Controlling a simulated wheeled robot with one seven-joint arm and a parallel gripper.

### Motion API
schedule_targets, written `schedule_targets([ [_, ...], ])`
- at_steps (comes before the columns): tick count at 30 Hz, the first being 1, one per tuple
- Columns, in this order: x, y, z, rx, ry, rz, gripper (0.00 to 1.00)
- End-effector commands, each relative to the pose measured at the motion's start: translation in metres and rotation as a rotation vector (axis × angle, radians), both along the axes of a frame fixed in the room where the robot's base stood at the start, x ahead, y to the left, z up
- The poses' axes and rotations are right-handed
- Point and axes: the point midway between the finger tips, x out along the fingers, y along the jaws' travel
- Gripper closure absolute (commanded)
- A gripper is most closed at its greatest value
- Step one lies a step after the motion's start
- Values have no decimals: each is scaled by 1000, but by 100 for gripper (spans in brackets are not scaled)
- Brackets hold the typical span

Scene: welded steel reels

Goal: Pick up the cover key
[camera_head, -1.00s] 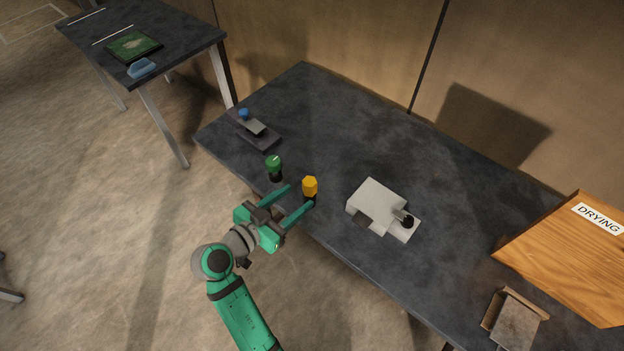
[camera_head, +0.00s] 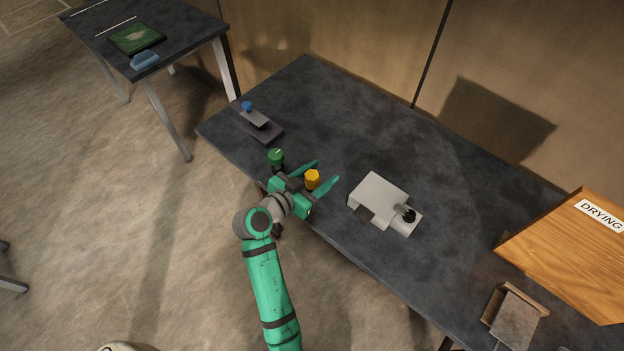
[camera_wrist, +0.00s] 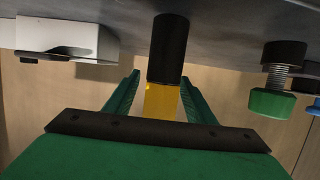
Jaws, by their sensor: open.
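The cover key appears to be the yellow-topped piece with a black lower part (camera_head: 312,179), upright near the front edge of the dark table. My gripper (camera_head: 328,172) is open around it, one finger on each side. In the wrist view, which looks upside down, the yellow part (camera_wrist: 161,101) lies between the open fingers, with its black part against the table. I cannot tell whether either finger touches it. My gripper hides part of its base in the head view.
A green-topped piece (camera_head: 276,156) stands close to the left of my gripper. A dark stand with a blue knob (camera_head: 262,125) is behind it. A grey-white block device (camera_head: 380,194) sits to the right. A wooden board marked DRYING (camera_head: 570,260) is at far right. The table's back middle is clear.

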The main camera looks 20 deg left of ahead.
Motion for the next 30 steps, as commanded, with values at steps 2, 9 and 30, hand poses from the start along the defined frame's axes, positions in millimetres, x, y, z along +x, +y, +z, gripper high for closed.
schedule_targets([
  [2, 1, -1, 0, 0, 0, 0, 50],
  [9, 1, -1, 0, 0, 0, 0, 69],
  [30, 2, 0, 45, 5, -6, -1, 96],
])
